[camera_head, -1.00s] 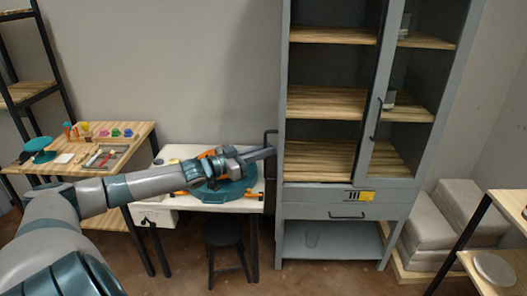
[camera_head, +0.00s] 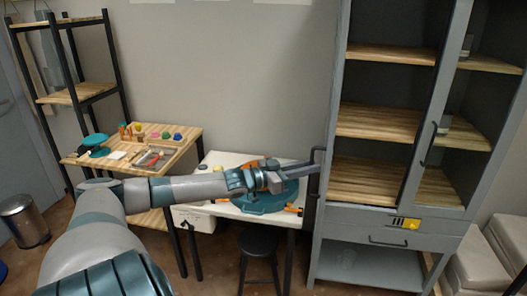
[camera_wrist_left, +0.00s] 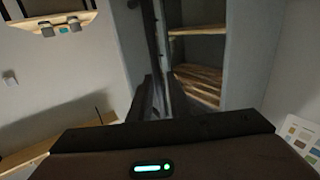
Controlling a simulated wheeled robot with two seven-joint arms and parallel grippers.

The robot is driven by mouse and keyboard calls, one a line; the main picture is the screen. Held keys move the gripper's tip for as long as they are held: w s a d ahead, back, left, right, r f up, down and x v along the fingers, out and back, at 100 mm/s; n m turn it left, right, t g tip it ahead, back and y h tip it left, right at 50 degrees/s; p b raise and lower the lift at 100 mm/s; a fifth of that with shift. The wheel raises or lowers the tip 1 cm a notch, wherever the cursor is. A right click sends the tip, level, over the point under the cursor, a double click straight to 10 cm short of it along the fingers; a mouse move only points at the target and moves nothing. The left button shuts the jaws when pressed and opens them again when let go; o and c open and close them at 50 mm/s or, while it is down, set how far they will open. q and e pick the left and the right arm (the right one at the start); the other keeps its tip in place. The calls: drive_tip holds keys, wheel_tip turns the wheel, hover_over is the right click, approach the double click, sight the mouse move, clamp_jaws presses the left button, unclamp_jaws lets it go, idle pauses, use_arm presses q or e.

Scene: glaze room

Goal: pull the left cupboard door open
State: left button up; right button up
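The grey cupboard (camera_head: 333,215) stands at the right in the head view. Its left door (camera_head: 330,130) is swung out and seen almost edge-on, so the left shelves show with no pane in front. The door's dark handle (camera_head: 316,160) sticks out on its left side. My left gripper (camera_head: 314,168) reaches in from the left, with its fingertips at this handle. In the left wrist view the two dark fingers (camera_wrist_left: 158,95) point along the door edge; whether they are closed on the handle is not clear. My right gripper is out of view.
The cupboard's right door is shut, with its own handle (camera_head: 430,145). A drawer (camera_head: 375,238) lies below. Under my left arm are a white table (camera_head: 222,160) and a black stool (camera_head: 258,242). Grey cushioned blocks (camera_head: 480,262) stand at the right.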

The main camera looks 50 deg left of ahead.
use_arm(q)
drive_tip(key=p+v, duration=0.1)
drive_tip(key=v, duration=1.5)
drive_tip(key=shift+p, duration=0.35)
idle(0.5)
drive_tip(key=shift+s, duration=0.15)
idle(0.4)
